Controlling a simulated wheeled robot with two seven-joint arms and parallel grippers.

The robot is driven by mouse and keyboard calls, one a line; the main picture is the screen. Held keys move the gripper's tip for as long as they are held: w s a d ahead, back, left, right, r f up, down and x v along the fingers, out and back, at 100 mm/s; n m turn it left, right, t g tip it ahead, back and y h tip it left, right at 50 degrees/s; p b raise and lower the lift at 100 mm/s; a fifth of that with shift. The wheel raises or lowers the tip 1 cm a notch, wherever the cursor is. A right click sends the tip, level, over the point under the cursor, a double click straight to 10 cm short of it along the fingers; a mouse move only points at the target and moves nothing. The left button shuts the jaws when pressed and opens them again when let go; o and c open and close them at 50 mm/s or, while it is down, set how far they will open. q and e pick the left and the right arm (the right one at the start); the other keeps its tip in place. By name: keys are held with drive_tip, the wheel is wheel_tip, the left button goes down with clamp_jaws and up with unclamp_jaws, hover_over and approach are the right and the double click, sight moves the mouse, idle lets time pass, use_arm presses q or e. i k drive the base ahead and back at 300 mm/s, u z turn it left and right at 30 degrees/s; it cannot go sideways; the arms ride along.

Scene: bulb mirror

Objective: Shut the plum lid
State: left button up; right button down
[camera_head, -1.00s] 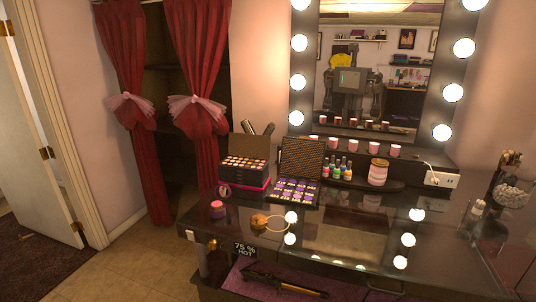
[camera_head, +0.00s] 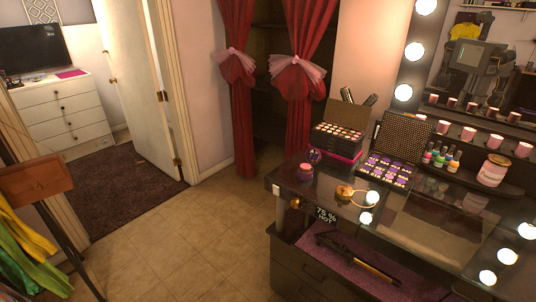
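Two makeup cases with raised lids stand on the dark vanity top. The left case (camera_head: 337,140) has rows of round pans, a pinkish-magenta base and a brownish raised lid (camera_head: 348,114). The right palette (camera_head: 386,171) shows purple and pale pans, and its dark patterned lid (camera_head: 404,137) stands up behind it. I cannot tell which lid the task calls plum; neither looks clearly plum. A small pink-purple round jar (camera_head: 306,173) sits near the left edge of the top. Neither of my grippers is in view.
Nail polish bottles (camera_head: 440,155), a striped jar (camera_head: 493,171) and a gold-coloured ring item (camera_head: 350,193) share the vanity top (camera_head: 430,220). A curling iron (camera_head: 350,258) lies on the purple lower shelf. Open tiled floor (camera_head: 180,240) lies left of the vanity; a clothes rack (camera_head: 50,215) stands far left.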

sight(313, 156)
drive_tip(key=u, duration=0.95)
drive_tip(key=i, duration=3.3)
drive_tip(key=z, duration=1.65)
drive_tip(key=i, duration=2)
drive_tip(key=z, duration=3.75)
